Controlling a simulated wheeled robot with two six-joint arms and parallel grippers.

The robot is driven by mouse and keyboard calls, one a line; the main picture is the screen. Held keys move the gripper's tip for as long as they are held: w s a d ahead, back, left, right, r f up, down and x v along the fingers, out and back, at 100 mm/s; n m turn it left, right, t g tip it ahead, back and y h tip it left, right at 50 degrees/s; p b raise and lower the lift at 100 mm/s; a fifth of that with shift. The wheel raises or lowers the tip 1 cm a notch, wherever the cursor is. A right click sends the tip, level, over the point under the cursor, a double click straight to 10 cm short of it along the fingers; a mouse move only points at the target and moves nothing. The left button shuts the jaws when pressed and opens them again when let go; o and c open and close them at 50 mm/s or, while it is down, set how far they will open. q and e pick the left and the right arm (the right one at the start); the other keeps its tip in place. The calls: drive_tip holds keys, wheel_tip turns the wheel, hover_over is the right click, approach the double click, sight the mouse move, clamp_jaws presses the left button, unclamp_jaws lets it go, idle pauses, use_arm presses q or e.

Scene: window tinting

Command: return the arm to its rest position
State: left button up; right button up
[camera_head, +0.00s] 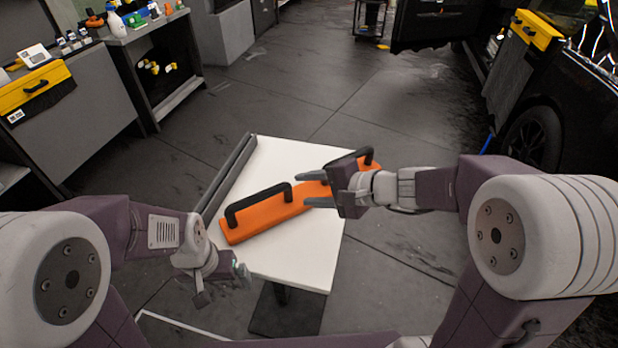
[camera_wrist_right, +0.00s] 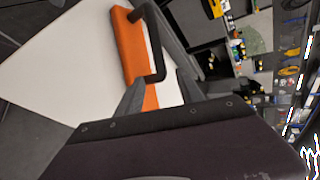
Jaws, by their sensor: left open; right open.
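My right gripper (camera_head: 318,189) is open above the white table, over the right part of an orange tool with black handles (camera_head: 270,218). Its fingers point left, and part of the tool is hidden behind it. In the right wrist view, the open fingers (camera_wrist_right: 158,95) show in front of the orange tool (camera_wrist_right: 130,45) and one black handle. I cannot tell whether the fingers touch it; nothing shows held between them. My left gripper (camera_head: 222,284) is open and empty at the table's near left edge, pointing down and right.
The small white table (camera_head: 315,255) has a dark rail (camera_head: 232,172) along its left edge. A workbench (camera_head: 80,110) and shelf stand at the left. A black car (camera_head: 565,130) stands at the right. The floor (camera_head: 300,90) beyond the table is clear.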

drive_tip(key=s+d+f+n+g+h+p, duration=0.25)
drive_tip(key=s+n+g+p, duration=0.3)
drive_tip(key=s, duration=0.55)
drive_tip(key=s+d+f+n+h, duration=0.1)
drive_tip(key=d+f+n+h, duration=0.1)
drive_tip(key=d, duration=0.4)
drive_tip(key=s+d+f+n+h, duration=0.2)
drive_tip(key=d+f+h, duration=0.2)
drive_tip(key=d+h, duration=0.1)
drive_tip(key=shift+d+p, duration=0.4)
